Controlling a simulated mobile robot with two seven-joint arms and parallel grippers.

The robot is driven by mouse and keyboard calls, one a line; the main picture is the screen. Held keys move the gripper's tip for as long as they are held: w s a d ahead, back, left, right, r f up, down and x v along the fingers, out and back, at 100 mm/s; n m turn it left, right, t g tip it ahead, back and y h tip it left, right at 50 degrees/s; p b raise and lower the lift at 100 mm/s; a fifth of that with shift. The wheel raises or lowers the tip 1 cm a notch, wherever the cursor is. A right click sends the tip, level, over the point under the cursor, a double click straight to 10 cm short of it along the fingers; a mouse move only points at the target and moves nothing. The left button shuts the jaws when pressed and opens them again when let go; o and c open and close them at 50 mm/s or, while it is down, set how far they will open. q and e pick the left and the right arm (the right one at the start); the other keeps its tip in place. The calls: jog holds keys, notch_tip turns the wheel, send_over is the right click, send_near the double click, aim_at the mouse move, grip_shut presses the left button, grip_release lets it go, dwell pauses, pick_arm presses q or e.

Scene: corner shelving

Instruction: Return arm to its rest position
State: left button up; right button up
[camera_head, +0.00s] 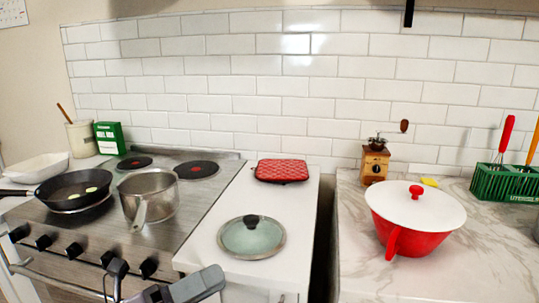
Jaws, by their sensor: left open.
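My left gripper (163,275) shows at the bottom edge, in front of the stove's front panel and the corner of the white counter. Its two dark grey fingers are spread apart, with nothing visible between them. Most of the left arm is below the picture. My right gripper and right arm do not show.
The stove (100,226) holds a black frying pan (72,188) and a steel saucepan (150,197). A glass lid (250,240) and a red quilted pad (281,171) lie on the white counter (225,205). Right of a gap, the marble counter (358,243) holds a red lidded pot (415,238) and a grinder (374,165).

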pick_arm(q)
jog(key=s+a+f+n+t+y+p, duration=0.1)
jog(key=a+f+n+t+y, duration=0.45)
jog(key=n, duration=0.65)
jog(key=a+f+n+t+y+p, duration=0.1)
jog(key=a+f+n+t+y, duration=0.2)
jog(key=f+n+y, duration=0.75)
jog(key=s+a+f+n+g, duration=0.2)
jog(key=s+f+n+g, duration=0.6)
jog(key=s+f+n, duration=0.4)
jog(key=shift+s+a+f+p, duration=0.15)
jog(key=shift+s+f+p, duration=0.35)
jog(key=shift+f, duration=0.45)
jog(key=shift+n, duration=0.25)
